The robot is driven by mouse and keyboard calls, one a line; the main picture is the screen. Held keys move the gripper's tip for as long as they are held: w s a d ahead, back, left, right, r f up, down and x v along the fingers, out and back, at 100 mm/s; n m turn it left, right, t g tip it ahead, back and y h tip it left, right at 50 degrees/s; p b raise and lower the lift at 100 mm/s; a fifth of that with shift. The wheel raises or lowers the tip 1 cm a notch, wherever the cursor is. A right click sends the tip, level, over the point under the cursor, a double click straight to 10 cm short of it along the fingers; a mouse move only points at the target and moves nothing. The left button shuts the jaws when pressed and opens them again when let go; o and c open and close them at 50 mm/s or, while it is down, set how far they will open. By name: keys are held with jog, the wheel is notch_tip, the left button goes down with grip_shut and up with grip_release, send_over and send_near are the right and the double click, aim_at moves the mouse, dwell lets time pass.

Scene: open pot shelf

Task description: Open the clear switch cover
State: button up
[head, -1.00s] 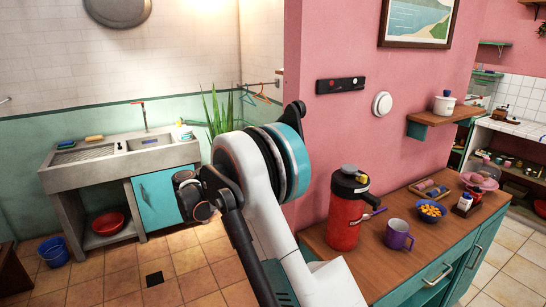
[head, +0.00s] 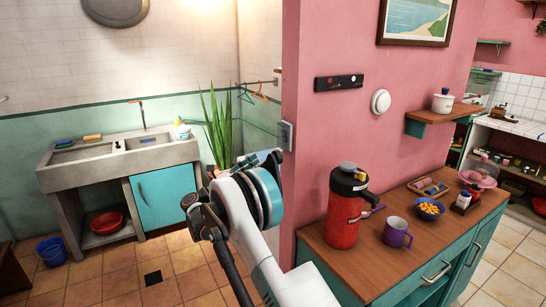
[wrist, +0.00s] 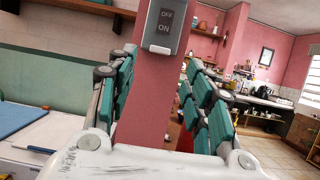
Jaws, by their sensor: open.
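A grey switch box (head: 286,136) is on the narrow end of the pink wall in the head view. In the wrist view, the switch box (wrist: 164,25) shows OFF and ON lettering, and its top is cut off by the frame. A pale lip (wrist: 159,49) runs along its lower edge; the clear cover is hard to make out from the box face, and I see no cover swung away from it. My gripper (wrist: 160,58) is open, with its teal-padded fingers spread to either side below the box. No contact with the box is visible. My arm mostly hides the gripper in the head view.
The pink wall (head: 335,130) stands right of my arm. A wooden-topped cabinet (head: 345,268) with a red flask (head: 343,215) and a purple mug (head: 397,233) is close on the right. A plant (head: 219,128) and concrete sink (head: 95,170) stand left. Tiled floor lies open between.

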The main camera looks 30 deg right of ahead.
aim_at(277, 151)
jog(key=b+x, duration=0.1)
jog(key=x, duration=0.6)
jog(key=shift+d+r, duration=0.2)
jog(key=shift+d, duration=0.2)
grip_shut()
